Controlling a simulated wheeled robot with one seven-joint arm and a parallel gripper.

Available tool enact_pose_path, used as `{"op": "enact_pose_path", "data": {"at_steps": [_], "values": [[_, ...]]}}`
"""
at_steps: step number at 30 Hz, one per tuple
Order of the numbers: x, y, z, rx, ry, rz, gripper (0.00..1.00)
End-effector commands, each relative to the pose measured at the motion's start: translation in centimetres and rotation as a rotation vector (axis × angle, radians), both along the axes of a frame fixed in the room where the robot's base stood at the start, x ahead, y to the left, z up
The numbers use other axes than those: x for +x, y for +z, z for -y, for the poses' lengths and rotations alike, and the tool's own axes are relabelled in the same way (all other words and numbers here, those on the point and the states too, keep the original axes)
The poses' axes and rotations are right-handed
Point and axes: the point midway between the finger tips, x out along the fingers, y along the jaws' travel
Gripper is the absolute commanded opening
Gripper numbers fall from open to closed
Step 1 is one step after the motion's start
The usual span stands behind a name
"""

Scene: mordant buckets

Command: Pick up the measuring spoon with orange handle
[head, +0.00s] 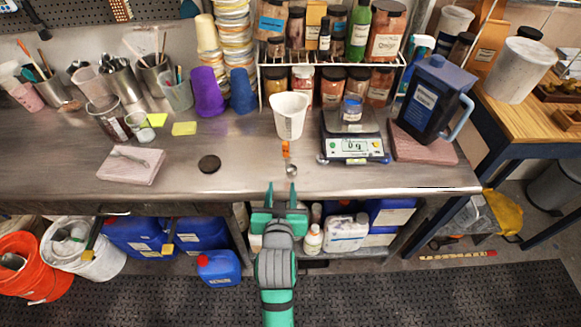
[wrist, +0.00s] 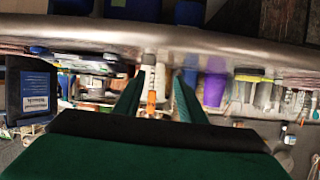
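The measuring spoon (head: 286,149) with an orange handle lies on the steel table, its small metal bowl toward the front edge and its handle pointing back. In the wrist view, its orange handle (wrist: 151,104) shows between my fingers, farther off. My gripper (head: 281,187) is open and empty at the table's front edge, just short of the spoon bowl and apart from it. Both fingers point toward the table, also in the wrist view (wrist: 158,76).
A white beaker (head: 290,115) stands right behind the spoon. A digital scale (head: 352,148) with a small jar stands to its right, and a dark lid (head: 209,164) lies to its left. The table (head: 235,180) is bare around the spoon's sides and front.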

Motion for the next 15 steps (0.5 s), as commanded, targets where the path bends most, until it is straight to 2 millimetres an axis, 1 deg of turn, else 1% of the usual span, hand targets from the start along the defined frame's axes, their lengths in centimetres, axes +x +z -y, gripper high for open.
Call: {"op": "enact_pose_path", "data": {"at_steps": [1,3,6,11,15], "values": [[1.2,1.5,0.2,-0.004,-0.005,0.005,0.37],[2.3,2.9,0.5,-0.01,-0.012,-0.004,0.37],[3.4,4.6,0.8,-0.016,-0.022,-0.014,0.37],[4.4,6.2,1.1,-0.021,-0.031,-0.024,0.37],[5.4,6.2,1.2,-0.022,-0.033,-0.03,0.37]]}}
